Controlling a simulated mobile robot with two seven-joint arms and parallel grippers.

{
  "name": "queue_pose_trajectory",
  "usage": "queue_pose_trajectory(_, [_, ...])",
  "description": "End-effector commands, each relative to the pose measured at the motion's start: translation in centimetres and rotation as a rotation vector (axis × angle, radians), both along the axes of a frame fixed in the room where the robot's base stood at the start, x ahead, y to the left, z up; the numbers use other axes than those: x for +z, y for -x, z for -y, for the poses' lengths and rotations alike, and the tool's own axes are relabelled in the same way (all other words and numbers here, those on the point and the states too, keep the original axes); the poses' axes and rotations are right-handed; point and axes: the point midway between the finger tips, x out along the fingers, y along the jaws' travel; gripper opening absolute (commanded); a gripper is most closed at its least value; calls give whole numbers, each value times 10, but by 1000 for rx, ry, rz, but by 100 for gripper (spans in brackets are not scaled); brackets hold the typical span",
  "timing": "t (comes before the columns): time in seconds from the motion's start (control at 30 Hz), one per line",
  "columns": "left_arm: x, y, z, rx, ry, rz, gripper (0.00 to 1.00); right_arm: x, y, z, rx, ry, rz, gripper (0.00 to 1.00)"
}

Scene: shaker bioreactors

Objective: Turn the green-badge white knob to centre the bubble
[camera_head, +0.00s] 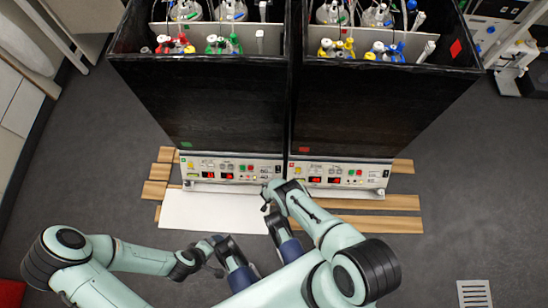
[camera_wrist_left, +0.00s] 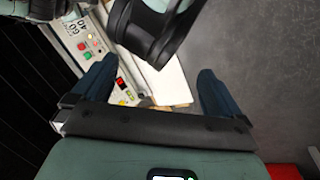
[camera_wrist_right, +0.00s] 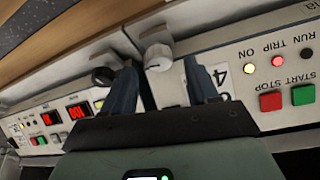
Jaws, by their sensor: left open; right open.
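A white knob (camera_wrist_right: 158,57) sticks out of a panel in the right wrist view. My right gripper (camera_wrist_right: 162,68) is open with its fingertips on either side of it, and I see gaps between. No green badge on the knob shows. In the head view a green square marks the left black unit (camera_head: 186,145); my right gripper (camera_head: 268,193) is low at its panel (camera_head: 222,172), mostly hidden by its own arm. My left gripper (camera_head: 252,232) is open and empty over the white board; its fingers also show in the left wrist view (camera_wrist_left: 155,75). I cannot make out a bubble.
A black knob (camera_wrist_right: 103,76) stands beside my right gripper's finger. A red-marked unit (camera_head: 340,110) adjoins on the right, with its own panel (camera_head: 375,176). A white board (camera_head: 195,212) and wooden planks (camera_head: 370,224) lie in front. Red and green buttons (camera_wrist_right: 303,94) are nearby.

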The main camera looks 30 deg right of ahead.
Motion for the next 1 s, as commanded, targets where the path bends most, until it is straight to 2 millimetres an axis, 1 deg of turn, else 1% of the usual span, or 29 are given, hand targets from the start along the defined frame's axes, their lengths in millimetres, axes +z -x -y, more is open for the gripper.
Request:
queue_pose_trajectory(0.03, [-10, -8, -4, 9, -10, 20, 100, -9, -1, 2, 0, 0, -1, 59])
queue_pose_trajectory(0.1, [-15, -17, -9, 19, -22, 43, 100, -14, -2, 3, 0, 0, -1, 59])
queue_pose_trajectory(0.3, [-24, -33, -17, 37, -42, 87, 100, -21, -6, 6, 0, 1, -1, 59])
queue_pose_trajectory(0.67, [-25, -36, -18, 40, -47, 95, 100, -22, -6, 6, 0, 0, 0, 59])
queue_pose_trajectory(0.7, [-25, -36, -18, 40, -47, 95, 100, -22, -6, 6, 0, 0, 0, 46])
queue_pose_trajectory(0.77, [-25, -36, -18, 40, -47, 95, 100, -22, -6, 6, 0, 0, 0, 26])
queue_pose_trajectory(0.8, [-25, -36, -18, 40, -47, 95, 100, -22, -6, 6, 0, 0, 0, 13])
queue_pose_trajectory(0.83, [-25, -36, -18, 39, -47, 95, 100, -22, -6, 6, 0, 0, 0, 3])
queue_pose_trajectory(1.0, [-23, -35, -18, 37, -44, 92, 100, -21, -6, 7, 9, 0, 0, 3])
